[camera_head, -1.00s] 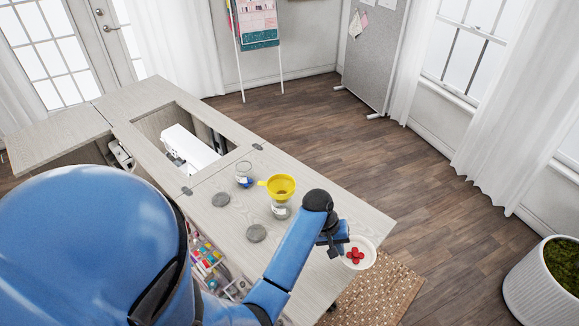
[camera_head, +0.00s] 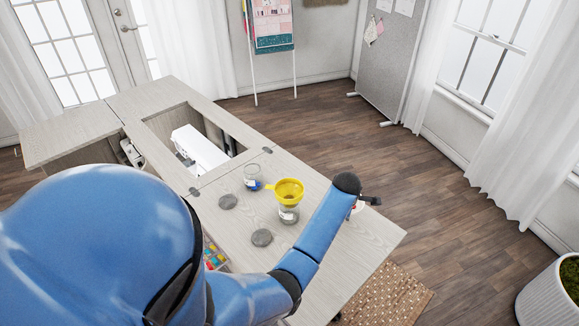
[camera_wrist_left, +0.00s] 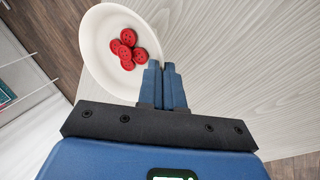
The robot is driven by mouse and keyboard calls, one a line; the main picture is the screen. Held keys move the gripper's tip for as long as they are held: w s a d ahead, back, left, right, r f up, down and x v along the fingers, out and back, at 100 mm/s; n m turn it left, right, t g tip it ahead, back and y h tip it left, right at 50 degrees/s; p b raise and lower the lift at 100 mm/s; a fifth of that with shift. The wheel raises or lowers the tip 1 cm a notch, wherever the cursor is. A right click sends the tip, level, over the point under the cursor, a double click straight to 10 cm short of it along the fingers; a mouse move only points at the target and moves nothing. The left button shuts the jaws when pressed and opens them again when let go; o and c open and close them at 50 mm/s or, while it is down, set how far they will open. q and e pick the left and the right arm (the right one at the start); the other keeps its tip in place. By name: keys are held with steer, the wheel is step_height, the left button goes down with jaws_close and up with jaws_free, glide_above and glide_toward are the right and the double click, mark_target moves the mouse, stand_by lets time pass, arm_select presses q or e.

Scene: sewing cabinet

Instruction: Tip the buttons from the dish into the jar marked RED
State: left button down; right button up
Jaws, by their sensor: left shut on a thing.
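My left gripper (camera_wrist_left: 161,68) is shut on the rim of a white dish (camera_wrist_left: 97,62). Several red buttons (camera_wrist_left: 127,49) lie together inside the dish in the left wrist view. In the head view the gripper (camera_head: 366,201) is over the right side of the cabinet top, and my forearm hides most of the dish. A glass jar (camera_head: 288,215) with a yellow funnel (camera_head: 289,191) in its mouth stands left of my arm. Another glass jar (camera_head: 251,179) with blue contents stands behind it. I cannot read the jar labels. My right gripper is out of view.
Two grey round lids, one nearer (camera_head: 261,238) and one farther (camera_head: 228,201), lie flat on the pale wood cabinet top (camera_head: 330,265). A white sewing machine (camera_head: 199,147) sits in the opening at the back. The front right corner of the top is clear.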

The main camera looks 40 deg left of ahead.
arm_select(q)
steer(key=w+a+r+n+y, duration=0.1)
steer(key=a+n, duration=0.1)
steer(key=n, duration=0.1)
steer(key=w+a+r+n+g, duration=0.1)
steer(key=w+a+n, duration=0.1)
steer(key=n, duration=0.1)
steer(key=w+a+r+n+g+y+b, duration=0.1)
steer(key=w+a+r+n, duration=0.1)
steer(key=n, duration=0.1)
steer(key=shift+w+n+y, duration=0.25)
steer(key=shift+n+y, duration=0.05)
steer(key=shift+n, duration=0.1)
steer(key=shift+w+a+r+n+g, duration=0.25)
steer(key=shift+a+r+n+g, duration=0.15)
steer(key=shift+n, duration=0.25)
steer(key=shift+w+a+r+n+g, duration=0.3)
steer(key=shift+r+n+g, duration=0.1)
steer(key=shift+n, duration=0.25)
steer(key=s+a+r+n+t+h+p, duration=0.1)
steer(key=s+r+t+p, duration=0.4)
steer(key=p, duration=1.3)
steer(key=shift+s+a+r+t, duration=0.4)
steer(key=shift+s+a+r, duration=0.2)
steer(key=shift+s, duration=0.4)
steer(key=shift+s+r+t+h, duration=0.1)
steer(key=shift+s+t+h, duration=0.1)
steer(key=shift+t+h, duration=0.1)
